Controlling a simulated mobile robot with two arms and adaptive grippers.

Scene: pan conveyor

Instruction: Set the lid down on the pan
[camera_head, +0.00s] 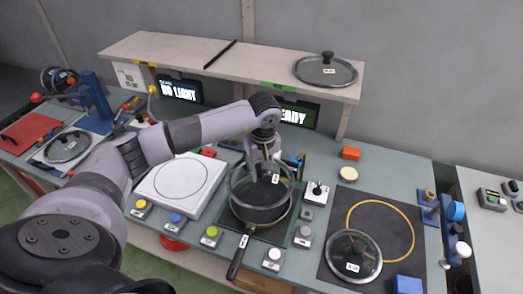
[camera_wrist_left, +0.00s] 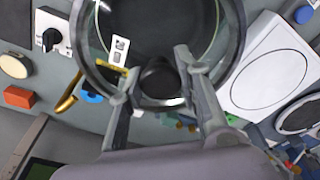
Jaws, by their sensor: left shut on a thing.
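The black pan (camera_head: 262,213) stands on a dark square mat, its handle (camera_head: 239,257) pointing toward the front left. A clear glass lid (camera_head: 234,182) with a dark rim is directly over the pan's mouth. Whether its rim touches the pan or hangs just above it, I cannot tell. My left gripper (camera_head: 268,168) comes down from above, shut on the lid's knob. In the left wrist view, the two fingers (camera_wrist_left: 158,76) straddle the dark round knob (camera_wrist_left: 160,84), and the lid's ring (camera_wrist_left: 90,70) spreads beyond it. My right gripper is not in view.
A white hotplate (camera_head: 160,196) lies left of the pan, with several coloured buttons along the front. Other lids rest on the shelf (camera_head: 305,90), on the right black mat (camera_head: 410,268) and at far left.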

